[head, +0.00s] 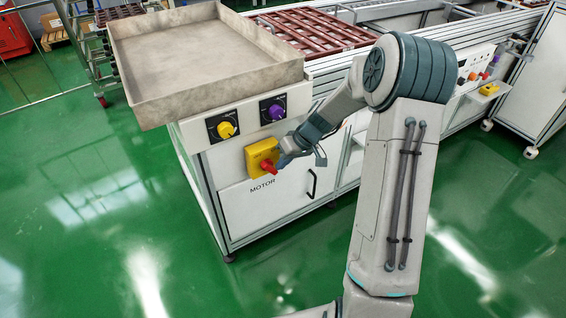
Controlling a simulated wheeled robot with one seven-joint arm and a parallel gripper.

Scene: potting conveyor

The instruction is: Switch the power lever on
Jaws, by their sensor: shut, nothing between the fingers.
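The red power lever (268,167) sits on a yellow switch plate (254,153) on the white front of the conveyor cabinet, just above the printed word MOTOR. The lever points down and to the right. My gripper (281,163) is at the lever's right end, with its fingers shut and nothing held between them. The fingertips overlap the lever's end in the head view. I cannot tell whether they touch it.
A yellow knob (225,129) and a purple knob (274,112) sit above the plate. A black door handle (311,184) is below right. A grey tray (133,105) overhangs the cabinet's left side. The green floor in front is clear.

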